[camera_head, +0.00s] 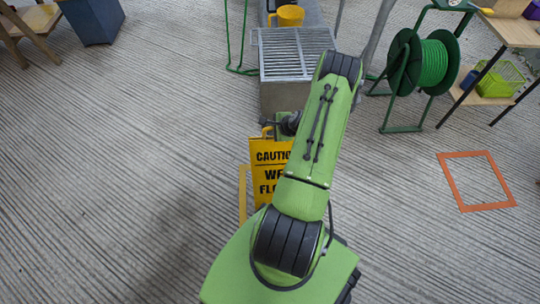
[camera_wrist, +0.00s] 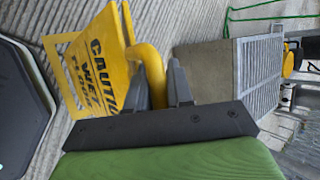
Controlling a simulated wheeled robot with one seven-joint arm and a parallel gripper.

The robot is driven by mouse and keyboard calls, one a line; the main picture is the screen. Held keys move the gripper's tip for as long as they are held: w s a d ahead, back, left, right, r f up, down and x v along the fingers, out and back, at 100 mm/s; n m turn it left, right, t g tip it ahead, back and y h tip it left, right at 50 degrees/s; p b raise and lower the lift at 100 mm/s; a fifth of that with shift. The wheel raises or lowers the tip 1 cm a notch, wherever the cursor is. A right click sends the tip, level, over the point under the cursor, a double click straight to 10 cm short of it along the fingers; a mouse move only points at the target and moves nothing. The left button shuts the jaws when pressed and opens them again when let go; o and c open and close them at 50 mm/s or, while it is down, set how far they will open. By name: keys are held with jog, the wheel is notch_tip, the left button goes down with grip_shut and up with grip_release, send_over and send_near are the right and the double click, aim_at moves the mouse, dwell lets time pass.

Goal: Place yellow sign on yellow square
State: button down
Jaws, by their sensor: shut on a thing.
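The yellow caution sign (camera_head: 265,165) hangs upright from my gripper (camera_head: 270,129), left of my arm in the head view. My arm hides its right side. In the wrist view, the sign (camera_wrist: 97,62) is on the left, and my gripper (camera_wrist: 162,80) is shut on its curved yellow handle. A yellow strip on the floor, apparently the yellow square (camera_head: 242,192), shows just left of the sign. Its outline also shows behind the sign in the wrist view (camera_wrist: 62,38). The sign covers much of it, and I cannot tell whether the sign touches the floor.
A grey block with a metal grate (camera_head: 292,50) stands beyond my gripper, with a yellow mug (camera_head: 290,15) behind it. A green hose reel (camera_head: 430,65) and an orange square (camera_head: 477,181) are at right.

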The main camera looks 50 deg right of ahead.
aim_at(272, 138)
notch_tip(272, 138, down, 6)
jog(key=shift+w+f+b, duration=0.1)
jog(key=shift+f+b, duration=0.05)
jog(key=shift+b, duration=0.9)
jog(key=c, duration=1)
grip_release()
